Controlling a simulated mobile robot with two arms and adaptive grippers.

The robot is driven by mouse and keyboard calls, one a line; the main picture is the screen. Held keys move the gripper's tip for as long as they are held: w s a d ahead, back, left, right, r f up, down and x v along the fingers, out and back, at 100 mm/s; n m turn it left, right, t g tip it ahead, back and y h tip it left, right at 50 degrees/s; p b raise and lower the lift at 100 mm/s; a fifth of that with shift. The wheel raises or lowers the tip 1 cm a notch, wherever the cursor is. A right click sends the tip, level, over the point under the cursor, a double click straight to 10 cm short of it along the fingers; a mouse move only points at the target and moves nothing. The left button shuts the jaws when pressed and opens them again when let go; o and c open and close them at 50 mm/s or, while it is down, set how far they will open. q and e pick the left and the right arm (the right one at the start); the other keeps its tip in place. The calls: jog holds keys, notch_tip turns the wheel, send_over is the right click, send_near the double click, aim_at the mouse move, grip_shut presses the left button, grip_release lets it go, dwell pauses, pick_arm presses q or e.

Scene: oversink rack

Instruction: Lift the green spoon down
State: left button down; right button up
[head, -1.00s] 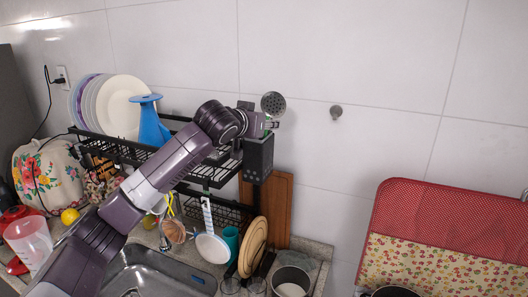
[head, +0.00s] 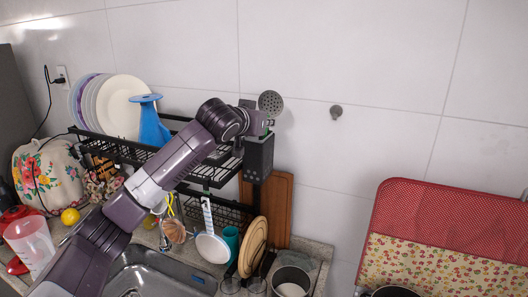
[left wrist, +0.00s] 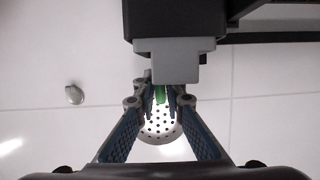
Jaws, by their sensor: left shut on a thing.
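The green spoon has a round perforated metal head (head: 270,103) that stands up above the dark utensil holder (head: 258,158) at the right end of the rack. My left gripper (head: 268,123) is at the top of this holder, just below the spoon's head, shut on the spoon. In the left wrist view, a bit of the green handle (left wrist: 160,94) shows between the fingertips of my left gripper (left wrist: 160,102), with the perforated head (left wrist: 160,124) just below. The lower handle is hidden. I cannot tell whether it is still inside the holder. My right gripper is not in view.
The black rack (head: 215,174) carries plates (head: 122,105) and a blue funnel-like item (head: 152,123). A white pan (head: 211,248) hangs below, near a wooden board (head: 279,205). The sink (head: 165,272) lies underneath. The wall right of the holder is mostly bare.

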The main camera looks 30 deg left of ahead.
pick_arm(q)
jog(key=shift+r, duration=4.55)
notch_tip(320, 180, up, 8)
jog(key=s+b, duration=0.7)
jog(key=s, duration=0.8)
jog(key=shift+d+b, duration=0.4)
